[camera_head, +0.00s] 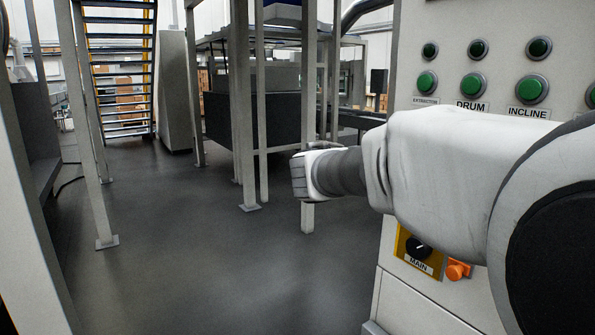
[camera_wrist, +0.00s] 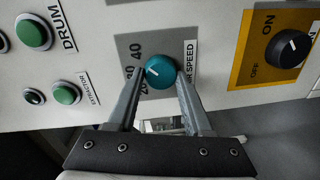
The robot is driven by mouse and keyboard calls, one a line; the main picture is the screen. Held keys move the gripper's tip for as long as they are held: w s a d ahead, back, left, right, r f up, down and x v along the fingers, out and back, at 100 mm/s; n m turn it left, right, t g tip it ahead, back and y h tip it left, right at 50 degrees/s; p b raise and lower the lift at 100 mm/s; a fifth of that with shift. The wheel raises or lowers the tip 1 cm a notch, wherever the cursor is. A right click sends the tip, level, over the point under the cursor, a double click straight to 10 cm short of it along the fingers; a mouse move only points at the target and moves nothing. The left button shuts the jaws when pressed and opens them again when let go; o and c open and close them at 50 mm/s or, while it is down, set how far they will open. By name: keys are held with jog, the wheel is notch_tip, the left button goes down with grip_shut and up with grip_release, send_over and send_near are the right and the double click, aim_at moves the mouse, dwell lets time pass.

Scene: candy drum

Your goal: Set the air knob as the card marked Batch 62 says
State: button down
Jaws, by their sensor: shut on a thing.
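A teal round knob (camera_wrist: 160,70) sits on a grey plate (camera_wrist: 126,48) in the wrist view. Its label (camera_wrist: 191,62) is partly covered and reads "R SPEED" where it shows. Scale numbers 20, 30 and 40 run along the knob's left side in the picture. A small pale mark on the knob lies on that side; its exact reading is too small to tell. My gripper (camera_wrist: 164,76) is shut on the knob, one finger on each side. In the head view my arm covers the knob and the gripper. No card marked Batch 62 shows in either view.
The yellow MAIN switch plate (camera_head: 405,246) and an orange button (camera_head: 457,270) are low on the panel. Green buttons labelled EXTRACTOR (camera_head: 427,83), DRUM (camera_head: 473,85) and INCLINE (camera_head: 532,89) are above. Open floor (camera_head: 190,260) and metal posts lie left.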

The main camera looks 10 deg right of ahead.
dwell(0.5)
jog(key=shift+c, duration=1.6)
grip_release()
jog(key=shift+a, duration=0.1)
jog(key=p+v, duration=0.2)
jog(key=v, duration=1.5)
jog(key=shift+p, duration=0.3)
jog(key=shift+s+a, duration=0.1)
